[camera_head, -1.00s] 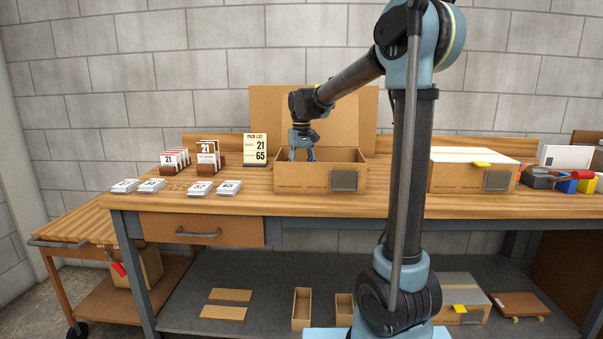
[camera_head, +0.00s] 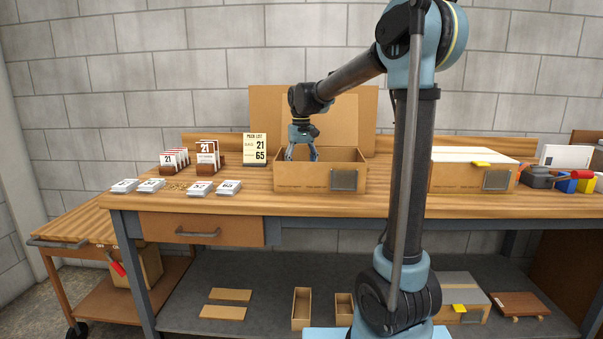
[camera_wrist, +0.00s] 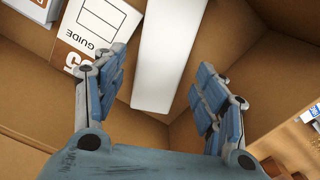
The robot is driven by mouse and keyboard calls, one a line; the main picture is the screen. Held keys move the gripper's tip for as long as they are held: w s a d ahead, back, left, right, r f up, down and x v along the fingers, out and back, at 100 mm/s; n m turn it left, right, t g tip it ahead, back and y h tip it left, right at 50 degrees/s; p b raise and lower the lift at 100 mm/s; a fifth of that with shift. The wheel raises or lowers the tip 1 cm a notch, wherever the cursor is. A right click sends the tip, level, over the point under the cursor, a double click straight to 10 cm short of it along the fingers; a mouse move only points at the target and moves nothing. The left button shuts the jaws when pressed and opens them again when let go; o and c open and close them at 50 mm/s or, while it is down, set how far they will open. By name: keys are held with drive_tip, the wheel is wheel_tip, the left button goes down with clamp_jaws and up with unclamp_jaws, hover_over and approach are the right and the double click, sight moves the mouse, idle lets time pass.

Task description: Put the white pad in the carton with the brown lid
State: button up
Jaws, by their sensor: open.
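The carton with the brown lid (camera_head: 290,180) stands open on the bench in the head view, its lid (camera_head: 268,110) raised behind it. My gripper (camera_head: 302,157) points down into the left part of this carton, its fingertips partly hidden by the carton's walls. In the wrist view my gripper (camera_wrist: 160,68) is open, with a finger on either side of a long white pad (camera_wrist: 168,40). The pad appears to lie inside the carton, with its near end close to a wall. Neither finger is seen gripping it. The pad is hidden in the head view.
A printed guide card (camera_wrist: 98,25) lies beside the pad in the carton. A second carton (camera_head: 460,178) with a white top stands to the right. Bare bench lies between the cartons.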

wheel_tip(320, 180, up, 10)
drive_tip(key=shift+r, duration=0.25)
idle(0.4)
